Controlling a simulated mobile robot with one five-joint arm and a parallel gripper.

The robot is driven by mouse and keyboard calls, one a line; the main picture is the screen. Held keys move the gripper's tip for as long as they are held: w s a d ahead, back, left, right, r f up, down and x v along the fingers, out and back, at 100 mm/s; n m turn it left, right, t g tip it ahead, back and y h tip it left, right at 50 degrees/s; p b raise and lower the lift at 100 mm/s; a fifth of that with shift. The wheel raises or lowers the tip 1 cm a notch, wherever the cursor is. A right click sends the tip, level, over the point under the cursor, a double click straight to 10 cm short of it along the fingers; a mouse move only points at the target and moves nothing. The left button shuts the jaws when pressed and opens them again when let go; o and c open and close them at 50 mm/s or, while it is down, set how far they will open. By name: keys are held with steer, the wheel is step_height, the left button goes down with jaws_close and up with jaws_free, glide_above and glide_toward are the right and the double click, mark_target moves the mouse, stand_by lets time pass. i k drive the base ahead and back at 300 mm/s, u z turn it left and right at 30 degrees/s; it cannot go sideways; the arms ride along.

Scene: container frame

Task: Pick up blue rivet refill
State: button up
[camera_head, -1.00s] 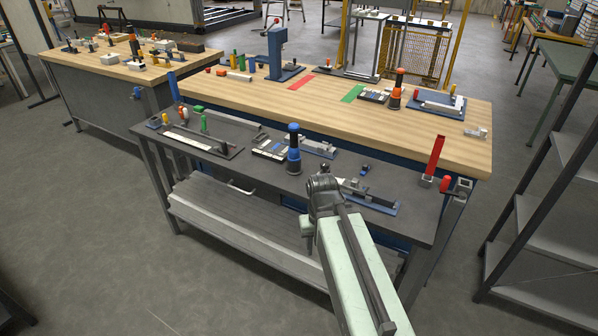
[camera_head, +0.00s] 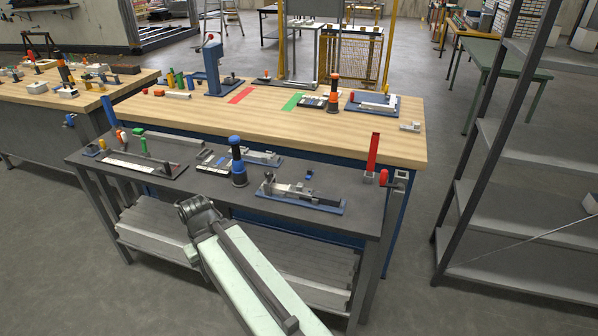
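A blue-and-black upright cylinder (camera_head: 238,163) stands near the middle of the dark grey bench. A small blue piece (camera_head: 309,175) lies to its right on the same bench. I cannot tell for sure which of these is the blue rivet refill. My pale green arm comes up from the bottom of the head view and ends in a dark joint in front of the bench, below and left of the cylinder. My gripper's fingers do not show, and nothing held is visible.
A grey shelf rack (camera_head: 525,195) stands at right. Floor is clear between bench and rack.

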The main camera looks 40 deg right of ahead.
mark_target(310, 172)
steer(key=i, duration=0.9)
steer(key=z, duration=0.05)
